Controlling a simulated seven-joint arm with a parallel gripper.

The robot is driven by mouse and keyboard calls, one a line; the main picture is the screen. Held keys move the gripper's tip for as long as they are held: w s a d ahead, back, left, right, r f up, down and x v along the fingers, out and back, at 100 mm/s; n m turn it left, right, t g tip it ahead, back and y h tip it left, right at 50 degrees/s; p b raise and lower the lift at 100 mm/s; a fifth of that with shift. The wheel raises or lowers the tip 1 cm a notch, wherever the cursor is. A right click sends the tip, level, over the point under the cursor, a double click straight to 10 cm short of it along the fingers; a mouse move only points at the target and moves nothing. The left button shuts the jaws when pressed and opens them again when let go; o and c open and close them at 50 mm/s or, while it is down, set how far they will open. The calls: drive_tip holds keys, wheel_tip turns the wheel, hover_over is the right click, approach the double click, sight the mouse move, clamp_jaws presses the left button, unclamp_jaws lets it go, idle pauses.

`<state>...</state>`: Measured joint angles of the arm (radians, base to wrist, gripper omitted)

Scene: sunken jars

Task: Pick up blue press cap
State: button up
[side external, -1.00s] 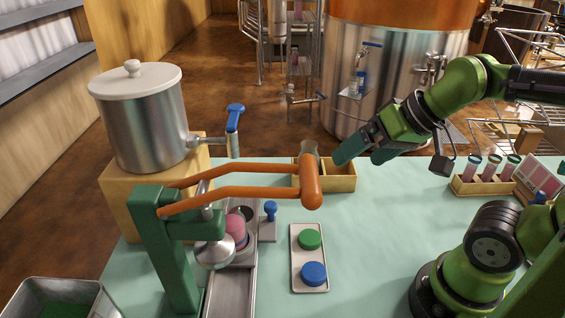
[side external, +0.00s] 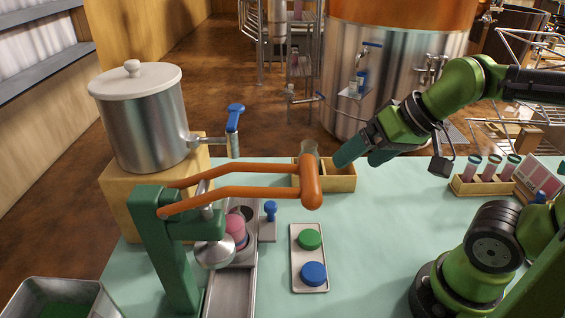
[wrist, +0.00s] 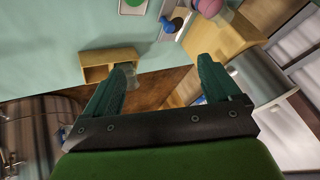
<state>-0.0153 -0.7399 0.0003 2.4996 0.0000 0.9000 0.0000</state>
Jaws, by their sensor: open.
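The blue press cap (side external: 313,273) is a round blue disc lying on the near end of a small pale tray (side external: 298,257). A green cap (side external: 310,239) lies on the same tray, behind it. My gripper (side external: 360,156) is open and empty, up by the wooden box at the back edge of the table, well apart from the blue cap. In the wrist view, the spread fingers (wrist: 165,78) have nothing between them. That view shows only part of the tray at its top edge, and the blue cap is not visible there.
An orange-handled lever press (side external: 310,182) stands left of the tray, its handle reaching across. A blue knobbed stamp (side external: 270,210) stands beside it. The wooden box (side external: 341,182) is at the back; tubes (side external: 490,168) stand in a rack at right. The table right of the tray is clear.

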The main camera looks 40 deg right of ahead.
drive_tip(key=a+f+n+g, duration=0.4)
drive_tip(key=a+f+n, duration=0.1)
drive_tip(key=a, duration=0.1)
drive_tip(key=n+g+h, duration=0.1)
drive_tip(key=n+g, duration=0.1)
drive_tip(key=n, duration=0.6)
hover_over(314, 271)
drive_tip(key=d, duration=0.1)
drive_tip(key=f, duration=0.8)
drive_tip(key=s+f, duration=0.1)
drive_tip(key=f, duration=0.4)
drive_tip(key=shift+d, duration=0.1)
drive_tip(key=shift+w+a+f, duration=0.15)
drive_tip(key=shift+f, duration=0.8)
drive_tip(key=shift+w+a+f, duration=0.15)
drive_tip(key=shift+a+f, duration=0.05)
drive_tip(key=shift+f, duration=0.7)
drive_tip(key=shift+w+a+f, duration=0.15)
drive_tip(key=shift+f, duration=0.8)
drive_tip(key=c, duration=1.1)
